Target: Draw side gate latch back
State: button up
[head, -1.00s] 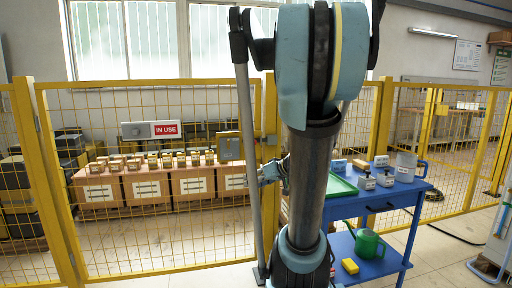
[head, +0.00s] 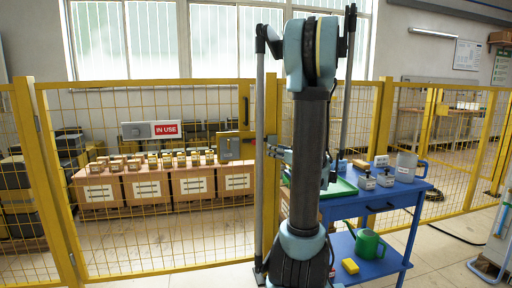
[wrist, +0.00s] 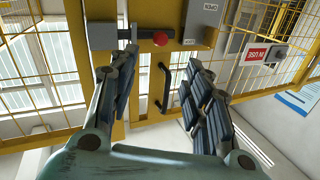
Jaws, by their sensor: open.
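The side gate latch (wrist: 128,33) shows at the top of the wrist view as a dark bar with a red knob (wrist: 160,38) at its end. The bar runs between a grey block (wrist: 103,36) on the yellow post and a grey box (wrist: 193,20) on the gate. A black pull handle (wrist: 165,90) is on the gate frame. My gripper (wrist: 160,70) is open and empty, with its fingers spread either side of the handle in the picture. The knob lies just beyond the fingertips; I see no contact. In the head view my arm hides part of the latch area.
The yellow mesh fence (head: 160,85) carries an "IN USE" sign (head: 166,130). Several labelled boxes (head: 145,188) stand behind it. A blue cart (head: 395,203) with a green tray, small containers and a green watering can (head: 368,243) stands right of my arm.

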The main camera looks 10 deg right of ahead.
aim_at(256, 143)
jog(key=x, duration=1.5)
jog(key=shift+w+a, duration=0.25)
jog(key=shift+w, duration=0.1)
grip_shut()
jog(key=shift+d, duration=0.1)
